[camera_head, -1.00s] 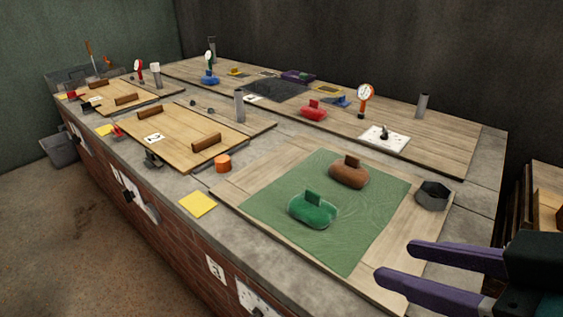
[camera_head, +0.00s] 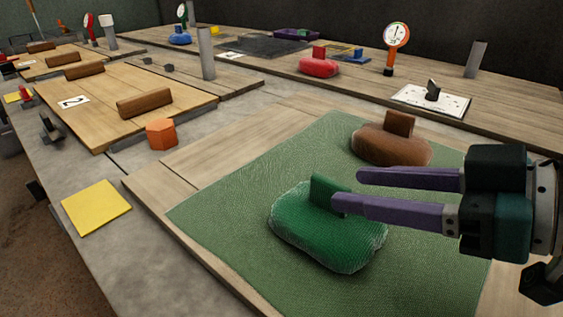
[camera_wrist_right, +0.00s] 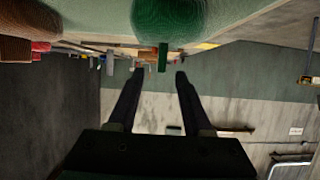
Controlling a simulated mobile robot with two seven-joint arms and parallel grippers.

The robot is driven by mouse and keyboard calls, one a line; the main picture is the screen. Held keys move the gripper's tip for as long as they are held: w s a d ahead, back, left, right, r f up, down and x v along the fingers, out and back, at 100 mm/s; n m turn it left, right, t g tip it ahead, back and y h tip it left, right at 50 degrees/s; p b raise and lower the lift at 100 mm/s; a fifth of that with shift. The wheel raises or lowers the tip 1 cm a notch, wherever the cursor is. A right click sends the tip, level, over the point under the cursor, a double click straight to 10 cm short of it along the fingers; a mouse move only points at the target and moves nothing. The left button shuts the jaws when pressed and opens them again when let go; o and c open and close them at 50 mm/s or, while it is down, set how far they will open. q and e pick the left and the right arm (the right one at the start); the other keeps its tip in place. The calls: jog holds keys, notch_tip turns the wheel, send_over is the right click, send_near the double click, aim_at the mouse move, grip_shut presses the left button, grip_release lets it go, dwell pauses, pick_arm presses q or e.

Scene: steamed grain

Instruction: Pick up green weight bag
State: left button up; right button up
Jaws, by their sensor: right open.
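The green weight bag (camera_head: 325,228) lies on the green mat (camera_head: 240,200), with its upright green tab (camera_head: 325,190) on top. My right gripper (camera_head: 348,190) comes in from the right with purple fingers spread open. In the head view its fingertips are close to the tab. In the right wrist view the tab (camera_wrist_right: 162,57) hangs from the bag (camera_wrist_right: 168,20) in this upside-down picture, just beyond the gap between the open fingers (camera_wrist_right: 160,72). Nothing is held. I cannot tell whether a finger touches the tab. My left gripper is not in view.
A brown bag (camera_head: 385,147) with a tab lies behind, close to the right gripper. A yellow square (camera_head: 96,207) and an orange hexagonal block (camera_head: 161,134) are at the left. A red bag (camera_head: 319,67) and an orange-framed gauge (camera_head: 396,37) stand farther back. The mat's left part is clear.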

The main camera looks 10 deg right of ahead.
aim_at(311, 182)
jog(key=shift+w+a+f, duration=0.35)
jog(key=shift+w+a, duration=0.1)
jog(key=shift+w+a+f+b, duration=0.15)
jog(key=shift+w+a+b, duration=0.2)
jog(key=shift+w, duration=0.1)
jog(key=b+x, duration=0.2)
jog(key=x, duration=0.2)
jog(key=shift+w+a, duration=0.4)
jog(key=shift+w, duration=0.1)
grip_shut()
